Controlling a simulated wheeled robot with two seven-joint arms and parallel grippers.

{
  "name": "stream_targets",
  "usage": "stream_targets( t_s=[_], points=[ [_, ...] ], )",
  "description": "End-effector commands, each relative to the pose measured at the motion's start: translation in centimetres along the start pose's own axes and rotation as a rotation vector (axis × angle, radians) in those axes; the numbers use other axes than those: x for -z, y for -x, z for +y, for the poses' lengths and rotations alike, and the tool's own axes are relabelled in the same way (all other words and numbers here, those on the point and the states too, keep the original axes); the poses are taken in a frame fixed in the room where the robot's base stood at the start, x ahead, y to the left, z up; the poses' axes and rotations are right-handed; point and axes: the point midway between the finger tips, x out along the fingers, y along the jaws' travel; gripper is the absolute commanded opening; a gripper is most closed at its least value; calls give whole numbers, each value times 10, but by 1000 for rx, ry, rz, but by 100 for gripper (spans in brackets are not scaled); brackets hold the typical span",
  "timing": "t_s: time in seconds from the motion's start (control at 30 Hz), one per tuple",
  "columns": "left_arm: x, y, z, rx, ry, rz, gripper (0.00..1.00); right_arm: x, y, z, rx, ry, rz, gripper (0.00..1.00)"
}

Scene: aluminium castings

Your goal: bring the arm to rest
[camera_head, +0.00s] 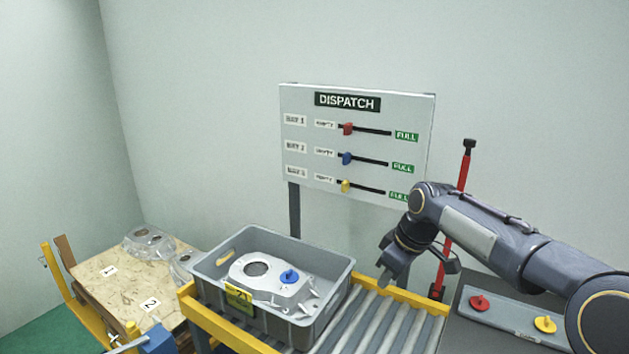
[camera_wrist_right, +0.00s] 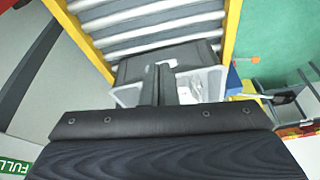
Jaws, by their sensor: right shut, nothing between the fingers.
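My right arm comes in from the right in the head view. Its right gripper (camera_head: 394,268) hangs over the roller conveyor, just right of the grey crate (camera_head: 318,333), apart from it. The right gripper is shut and empty. In the right wrist view its fingers (camera_wrist_right: 158,88) are together, with rollers beyond them. The crate holds a silver casting (camera_head: 262,277) with a blue knob (camera_head: 289,276) on it and bears a yellow tag (camera_head: 238,295). My left gripper does not show in either view.
A dispatch board (camera_head: 357,148) with red, blue and yellow sliders stands behind the conveyor (camera_head: 376,318). A red post (camera_head: 454,215) rises near my right arm. A plate with a red knob (camera_head: 479,303) and a yellow knob (camera_head: 545,323) lies right. Castings (camera_head: 150,241) sit on a wooden table left.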

Motion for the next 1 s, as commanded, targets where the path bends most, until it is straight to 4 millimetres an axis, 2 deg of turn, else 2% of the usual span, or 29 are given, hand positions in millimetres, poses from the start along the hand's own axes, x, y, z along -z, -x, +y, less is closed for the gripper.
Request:
stream_targets(
  t_s=[0.03, 0.1, 0.23, 0.37, 0.5, 0.6, 0.7, 0.8, 1.0],
  points=[
    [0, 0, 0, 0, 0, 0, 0, -21, 21, -10, -16, -58, 18, 0],
    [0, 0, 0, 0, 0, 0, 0, -50, 41, -27, -30, -151, 43, 0],
    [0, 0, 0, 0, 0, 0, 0, -104, 65, -65, -47, -332, 96, 0],
    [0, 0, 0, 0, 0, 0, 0, -158, 72, -110, -54, -519, 156, 0],
    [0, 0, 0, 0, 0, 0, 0, -207, 61, -158, -48, -711, 222, 0],
    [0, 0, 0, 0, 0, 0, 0, -230, 47, -186, -38, -820, 261, 0],
    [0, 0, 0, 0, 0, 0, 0, -245, 35, -204, -27, -895, 289, 0],
    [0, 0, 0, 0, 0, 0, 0, -251, 28, -214, -21, -934, 303, 0],
    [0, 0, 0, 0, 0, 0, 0, -253, 25, -217, -18, -946, 306, 0]
  ],
)
